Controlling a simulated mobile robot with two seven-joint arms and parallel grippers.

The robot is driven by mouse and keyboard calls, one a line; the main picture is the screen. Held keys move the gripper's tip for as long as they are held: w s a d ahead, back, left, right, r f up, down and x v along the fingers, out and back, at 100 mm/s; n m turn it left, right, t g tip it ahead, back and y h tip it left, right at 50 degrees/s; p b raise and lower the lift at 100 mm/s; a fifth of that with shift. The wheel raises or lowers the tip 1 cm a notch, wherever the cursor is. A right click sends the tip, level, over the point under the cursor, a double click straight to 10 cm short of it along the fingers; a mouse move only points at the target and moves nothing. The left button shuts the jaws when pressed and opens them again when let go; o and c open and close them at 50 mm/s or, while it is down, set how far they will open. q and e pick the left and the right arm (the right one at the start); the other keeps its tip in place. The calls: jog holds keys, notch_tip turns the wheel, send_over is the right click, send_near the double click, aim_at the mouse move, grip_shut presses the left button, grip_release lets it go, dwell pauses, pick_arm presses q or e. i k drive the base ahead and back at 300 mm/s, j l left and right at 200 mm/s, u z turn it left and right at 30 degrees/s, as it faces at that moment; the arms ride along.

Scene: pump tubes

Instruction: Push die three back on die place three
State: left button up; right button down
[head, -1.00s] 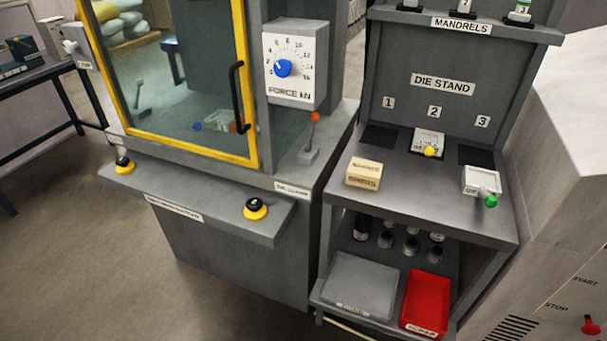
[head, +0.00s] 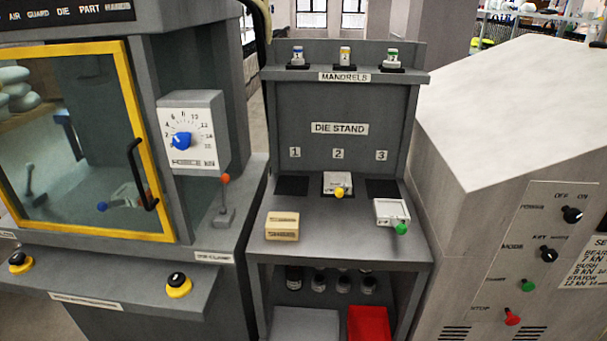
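Die three, a pale block with a green knob (head: 391,213), sits on the die stand shelf (head: 340,240) at the right, in front of the dark pad of place three (head: 382,188). Part of that pad shows bare behind the die. The number 3 label is on the back panel above it. Another die with a yellow knob (head: 337,184) sits on place two. The dark pad of place one (head: 292,186) is bare. Neither of my grippers is in view.
A box of shims (head: 282,226) stands on the shelf's front left. The press with its yellow-framed guard (head: 135,130) is to the left, with a die clamp lever (head: 224,200). A control cabinet (head: 500,140) stands close on the right. Mandrels (head: 345,56) stand on the top ledge.

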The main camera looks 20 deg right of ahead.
aim_at(393, 214)
jog(key=z, duration=1.4)
